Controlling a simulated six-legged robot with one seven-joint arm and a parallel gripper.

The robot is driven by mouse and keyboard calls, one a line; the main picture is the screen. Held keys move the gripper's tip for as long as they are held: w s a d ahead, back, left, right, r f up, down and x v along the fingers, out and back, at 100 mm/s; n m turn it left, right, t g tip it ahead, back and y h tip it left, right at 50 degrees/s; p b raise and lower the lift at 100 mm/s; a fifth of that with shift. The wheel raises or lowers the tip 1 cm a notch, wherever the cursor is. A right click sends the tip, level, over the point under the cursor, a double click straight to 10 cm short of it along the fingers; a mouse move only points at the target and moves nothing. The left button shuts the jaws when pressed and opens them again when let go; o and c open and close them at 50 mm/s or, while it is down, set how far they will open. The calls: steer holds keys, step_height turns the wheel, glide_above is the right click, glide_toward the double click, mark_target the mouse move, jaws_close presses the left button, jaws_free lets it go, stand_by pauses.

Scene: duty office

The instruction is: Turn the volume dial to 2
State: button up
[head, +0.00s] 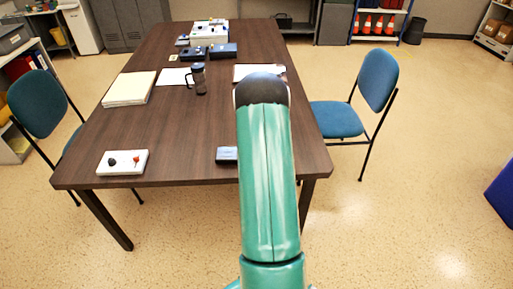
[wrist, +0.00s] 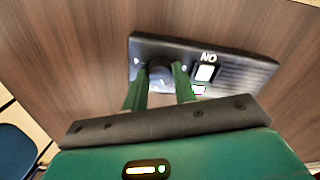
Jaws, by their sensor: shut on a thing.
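A dark box with a dial, a white switch marked NO as seen here, and a slotted grille (wrist: 248,78) lies on the brown table in the wrist view. Its round black volume dial (wrist: 160,74) sits between my two green fingers. My gripper (wrist: 162,75) is shut on the dial, one finger on each side. The dial's markings are too small to read. In the head view the dark box (head: 227,155) shows at the table's near edge, partly hidden behind my green arm. My gripper is hidden there.
Blue chairs (head: 369,85) stand at both sides.

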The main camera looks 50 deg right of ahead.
steer(key=m, duration=0.6)
stand_by(0.5)
steer(key=o, duration=1)
steer(key=shift+c, duration=0.2)
steer(key=shift+r, duration=0.1)
step_height(320, 180, up, 14)
steer(key=shift+f, duration=0.2)
